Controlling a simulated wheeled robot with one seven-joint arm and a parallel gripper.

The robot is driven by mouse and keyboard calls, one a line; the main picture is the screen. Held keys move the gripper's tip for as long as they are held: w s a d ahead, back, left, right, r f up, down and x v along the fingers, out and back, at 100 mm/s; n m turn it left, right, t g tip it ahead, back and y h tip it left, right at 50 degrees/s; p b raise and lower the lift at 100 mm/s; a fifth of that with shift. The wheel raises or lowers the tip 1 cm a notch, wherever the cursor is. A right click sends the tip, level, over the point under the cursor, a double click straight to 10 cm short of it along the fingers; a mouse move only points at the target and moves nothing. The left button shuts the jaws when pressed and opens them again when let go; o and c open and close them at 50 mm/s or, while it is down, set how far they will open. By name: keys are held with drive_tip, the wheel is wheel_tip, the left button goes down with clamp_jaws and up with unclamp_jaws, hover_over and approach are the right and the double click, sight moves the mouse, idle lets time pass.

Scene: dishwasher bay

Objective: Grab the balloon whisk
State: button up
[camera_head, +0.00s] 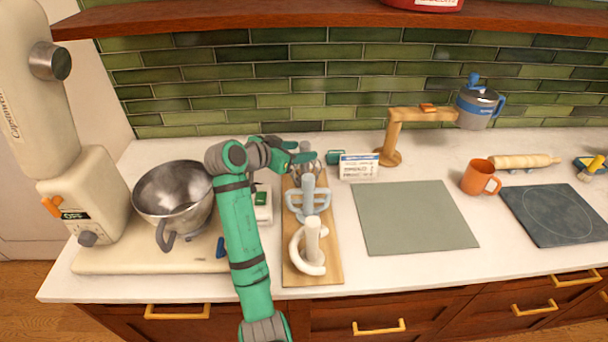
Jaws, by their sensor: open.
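The balloon whisk (306,159) stands at the far end of a wooden board (328,266), partly hidden behind my gripper. Its wires show just around and beyond the fingers. My gripper (306,157) is open and reaches from the left over the board's far end, at the whisk. I cannot tell whether the fingers touch it. In front of the whisk on the same board stand a grey-blue flat beater (310,203) and, nearest, a cream dough hook (312,241).
A cream stand mixer (88,187) with a steel bowl (172,201) stands left. A white scale (263,208) is beside the board. A small sign (359,168) stands right of the whisk. A green mat (414,218) lies bare on the right. An orange mug (478,178) stands beyond it.

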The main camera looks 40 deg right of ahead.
drive_tip(key=shift+w+x, duration=0.15)
drive_tip(key=shift+x, duration=1.15)
drive_tip(key=shift+w+x, duration=0.15)
drive_tip(key=shift+x, duration=1.15)
drive_tip(key=shift+w+x, duration=0.2)
drive_tip(key=shift+x, duration=1.1)
drive_tip(key=shift+a, duration=0.1)
clamp_jaws()
